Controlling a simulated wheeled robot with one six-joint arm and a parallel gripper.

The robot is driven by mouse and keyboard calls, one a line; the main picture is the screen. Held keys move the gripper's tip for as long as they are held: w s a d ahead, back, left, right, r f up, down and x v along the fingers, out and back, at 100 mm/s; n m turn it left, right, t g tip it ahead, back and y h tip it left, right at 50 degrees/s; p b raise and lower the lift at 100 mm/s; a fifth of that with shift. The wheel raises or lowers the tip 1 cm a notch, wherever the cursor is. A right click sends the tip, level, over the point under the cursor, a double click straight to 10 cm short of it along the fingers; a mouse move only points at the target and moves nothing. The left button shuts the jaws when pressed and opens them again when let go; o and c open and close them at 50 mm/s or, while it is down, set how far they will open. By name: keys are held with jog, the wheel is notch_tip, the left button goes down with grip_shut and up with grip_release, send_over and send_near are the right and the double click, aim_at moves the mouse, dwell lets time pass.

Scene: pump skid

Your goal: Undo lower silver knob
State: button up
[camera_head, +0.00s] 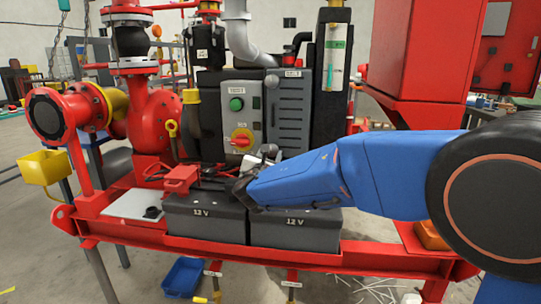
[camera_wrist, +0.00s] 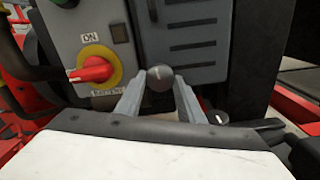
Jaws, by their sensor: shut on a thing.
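The lower silver knob (camera_wrist: 160,78) is a round grey ball at the bottom of the grey control box's louvred door. My gripper (camera_wrist: 159,92) has its two pale fingers on either side of the knob, shut on it. In the head view my gripper (camera_head: 264,158) reaches in from the right, just below the box, and the lower knob is mostly hidden by the fingers. A second, upper silver knob (camera_head: 271,81) sits at the top of the door, apart from my gripper.
The control box (camera_head: 257,92) carries a green button (camera_head: 236,104) and a red-yellow switch (camera_wrist: 92,68) left of my gripper. Two 12 V batteries (camera_head: 205,222) stand directly below my arm. Red pipework (camera_head: 152,120) fills the left side.

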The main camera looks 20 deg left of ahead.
jog(key=o, duration=1.1)
jog(key=shift+c, duration=0.2)
jog(key=v, duration=1.7)
jog(key=shift+s, duration=0.2)
